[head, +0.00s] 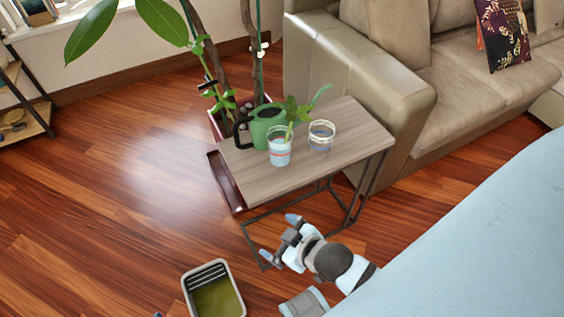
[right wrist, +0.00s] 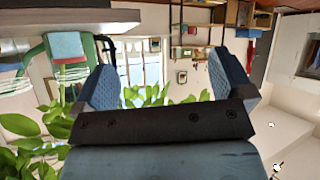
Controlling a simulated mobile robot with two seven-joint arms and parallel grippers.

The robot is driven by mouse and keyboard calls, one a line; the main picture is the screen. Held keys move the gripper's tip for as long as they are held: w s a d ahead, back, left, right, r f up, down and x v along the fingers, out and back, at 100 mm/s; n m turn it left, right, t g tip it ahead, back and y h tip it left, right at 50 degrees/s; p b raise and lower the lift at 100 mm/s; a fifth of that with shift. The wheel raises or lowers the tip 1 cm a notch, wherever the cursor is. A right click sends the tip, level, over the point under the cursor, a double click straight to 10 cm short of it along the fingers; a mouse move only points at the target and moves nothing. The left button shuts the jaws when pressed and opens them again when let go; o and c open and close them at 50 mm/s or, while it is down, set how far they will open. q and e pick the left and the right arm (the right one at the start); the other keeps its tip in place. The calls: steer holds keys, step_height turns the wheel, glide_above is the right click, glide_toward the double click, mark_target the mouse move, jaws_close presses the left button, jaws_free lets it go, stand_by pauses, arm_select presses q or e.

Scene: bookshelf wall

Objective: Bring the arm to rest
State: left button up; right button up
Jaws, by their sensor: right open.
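My right gripper (head: 279,237) is low beside the front of the small side table, above the floor, in the head view. Its two blue-tipped fingers are spread apart with nothing between them. In the right wrist view the fingers (right wrist: 166,83) also stand wide apart and empty. My right arm comes in from the lower right. My left gripper cannot be made out; only a tiny bluish sliver shows at the bottom edge of the head view.
A bin (head: 214,301) stands on the floor. A beige sofa (head: 415,130) is behind right. Floor at left is clear.

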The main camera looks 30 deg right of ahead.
steer(key=shift+s+a+m, duration=0.2)
steer(key=shift+s+m, duration=0.25)
steer(key=shift+m, duration=0.55)
arm_select(q)
step_height(320, 180, up, 17)
steer(key=s+a+p, duration=0.1)
steer(key=p, duration=2.2)
steer(key=shift+a, duration=0.4)
arm_select(e)
step_height(320, 180, up, 17)
steer(key=s+d, duration=0.1)
steer(key=shift+d, duration=0.4)
arm_select(q)
steer(key=shift+f, duration=0.1)
